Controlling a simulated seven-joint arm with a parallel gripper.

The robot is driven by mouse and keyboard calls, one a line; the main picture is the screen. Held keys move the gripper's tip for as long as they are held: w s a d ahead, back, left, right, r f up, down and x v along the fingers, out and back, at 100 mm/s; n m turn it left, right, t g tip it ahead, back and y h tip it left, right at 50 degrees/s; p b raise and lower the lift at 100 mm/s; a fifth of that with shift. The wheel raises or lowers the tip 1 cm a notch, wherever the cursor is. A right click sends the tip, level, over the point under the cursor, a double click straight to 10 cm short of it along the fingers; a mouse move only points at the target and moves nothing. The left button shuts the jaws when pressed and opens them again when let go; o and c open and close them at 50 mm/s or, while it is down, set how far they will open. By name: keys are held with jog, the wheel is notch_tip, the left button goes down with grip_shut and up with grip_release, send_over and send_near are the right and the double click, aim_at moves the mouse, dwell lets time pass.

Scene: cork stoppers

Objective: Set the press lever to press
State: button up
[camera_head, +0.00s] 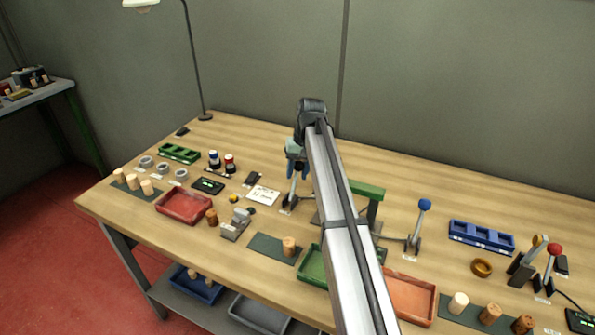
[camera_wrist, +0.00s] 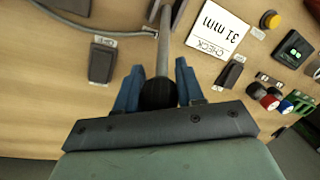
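A lever with a grey rod (camera_wrist: 164,42) and a black knob (camera_wrist: 158,94) shows in the wrist view. Its rod (camera_head: 293,188) also shows in the head view, rising from a dark base left of the green press-like frame (camera_head: 368,190). My gripper (camera_wrist: 159,75) has its blue fingers on both sides of the knob, and they appear to touch it. In the head view my gripper (camera_head: 297,168) is over this lever, hiding its top. Two other levers stand to the right, one with a blue knob (camera_head: 424,205) and one with a red knob (camera_head: 554,249). Their labels are too small to read.
A white "CHECK 31 mm" card (camera_wrist: 218,28) and a black switch (camera_wrist: 230,73) lie right of the lever. Another black block (camera_wrist: 102,62) lies left of it. A red tray (camera_head: 184,206), a grey device (camera_head: 236,226) and corks stand nearer the front. The back of the table is mostly clear.

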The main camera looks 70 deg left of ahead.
grip_shut()
jog(key=shift+s+d+r, duration=0.1)
jog(key=shift+d, duration=0.05)
jog(key=shift+s+d+r+t+y, duration=0.35)
jog(key=shift+s+d+t+y, duration=0.15)
jog(key=shift+t+y, duration=0.1)
jog(key=shift+s+d+r+t+y, duration=0.35)
jog(key=shift+d+t+y, duration=0.15)
jog(key=shift+y, duration=0.1)
jog(key=shift+s+d+r+t+y, duration=0.25)
jog(key=shift+s+d+t+y, duration=0.5)
jog(key=shift+t+y, duration=0.25)
jog(key=shift+s+d+f+n+t+y, duration=0.2)
jog(key=shift+s+d+f+t+y, duration=0.05)
jog(key=shift+s+d+t+y, duration=0.7)
jog(key=shift+s+d+f+n+t+y, duration=0.25)
jog(key=shift+s+d+t+y, duration=0.5)
jog(key=shift+s+d, duration=0.4)
jog(key=shift+s+a, duration=0.1)
jog(key=shift+s, duration=0.05)
